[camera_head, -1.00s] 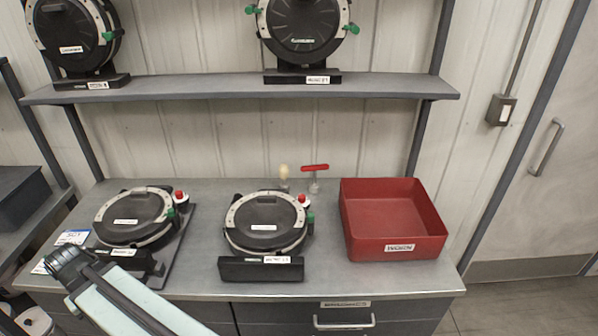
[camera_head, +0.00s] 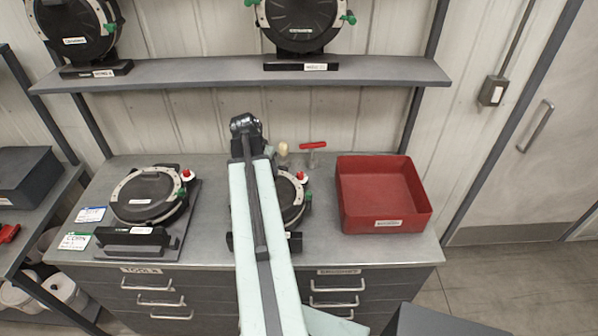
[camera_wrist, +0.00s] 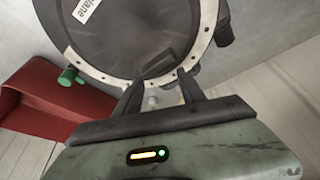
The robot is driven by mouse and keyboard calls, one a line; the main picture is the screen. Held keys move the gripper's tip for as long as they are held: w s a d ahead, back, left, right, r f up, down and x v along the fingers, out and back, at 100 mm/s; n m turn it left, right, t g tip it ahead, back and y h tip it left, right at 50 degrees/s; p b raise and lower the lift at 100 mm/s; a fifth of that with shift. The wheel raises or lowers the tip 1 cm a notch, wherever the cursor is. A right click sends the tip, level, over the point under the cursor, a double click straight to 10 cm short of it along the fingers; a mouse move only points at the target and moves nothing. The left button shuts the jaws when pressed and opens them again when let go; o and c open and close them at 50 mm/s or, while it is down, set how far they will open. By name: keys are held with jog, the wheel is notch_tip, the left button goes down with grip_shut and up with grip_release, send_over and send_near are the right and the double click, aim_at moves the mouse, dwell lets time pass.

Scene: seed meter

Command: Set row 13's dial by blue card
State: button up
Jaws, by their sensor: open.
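Seed meters are black discs with pale toothed rings. One (camera_head: 148,196) lies on the bench at left. A second bench meter (camera_head: 290,200) is mostly hidden behind my arm. Two more stand on the shelf, at left (camera_head: 76,28) and centre (camera_head: 300,22). Their row labels are too small to read. A blue-edged card (camera_head: 90,214) and a green-edged card (camera_head: 75,241) lie left of the left bench meter. In the wrist view my gripper (camera_wrist: 160,90) is open and empty, its fingers near the pale ring of a large meter (camera_wrist: 140,40); contact is unclear.
A red bin (camera_head: 383,195) stands on the bench at right; a red bin (camera_wrist: 45,100) shows left in the wrist view. A red T-handle (camera_head: 312,146) and a cream knob (camera_head: 283,149) stand behind the hidden meter. Drawers are below the bench.

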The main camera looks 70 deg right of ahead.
aim_at(299, 174)
jog(key=s+d+m, duration=0.1)
jog(key=s, duration=0.1)
jog(key=s+d, duration=0.2)
jog(key=s, duration=0.1)
jog(key=s+d+m, duration=0.1)
jog(key=s+d, duration=0.1)
jog(key=s, duration=0.1)
jog(key=shift+s+d+r+m+g, duration=0.2)
jog(key=shift+m+g, duration=0.1)
jog(key=shift+g, duration=0.1)
jog(key=b+x, duration=0.7)
jog(key=x, duration=0.1)
jog(key=shift+w, duration=0.15)
jog(key=shift+r, duration=0.15)
